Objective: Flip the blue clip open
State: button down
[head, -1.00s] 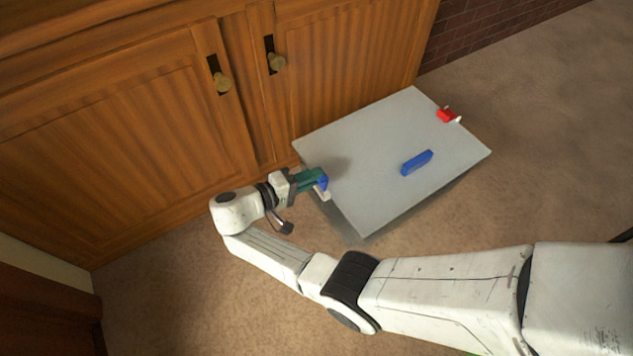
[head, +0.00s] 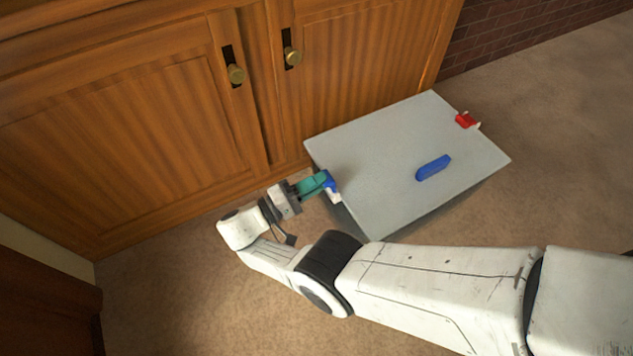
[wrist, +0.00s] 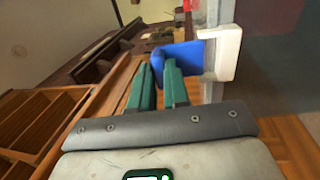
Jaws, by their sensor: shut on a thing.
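A grey box (head: 395,185) with a flat lid stands on the floor beside a wooden cabinet. The blue clip (head: 331,182) is on its left side, above a white catch piece (head: 335,196). My gripper (head: 322,183) reaches the clip from the left, its green fingers shut on it. In the wrist view the blue clip (wrist: 181,58) shows at the fingertips (wrist: 158,75), beside the white catch (wrist: 222,52). The fingers partly hide the clip, and I cannot tell its exact angle.
A blue handle (head: 433,168) lies on the lid. A red clip (head: 466,120) sits at the box's far right edge. The cabinet (head: 200,110) with brass knobs stands close behind the box. Carpet (head: 560,90) is clear to the right.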

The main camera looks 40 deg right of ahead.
jog(key=shift+a+f, duration=0.1)
jog(key=shift+f, duration=0.1)
dwell(0.4)
jog(key=c, duration=1.1)
grip_release()
jog(key=shift+a, duration=0.1)
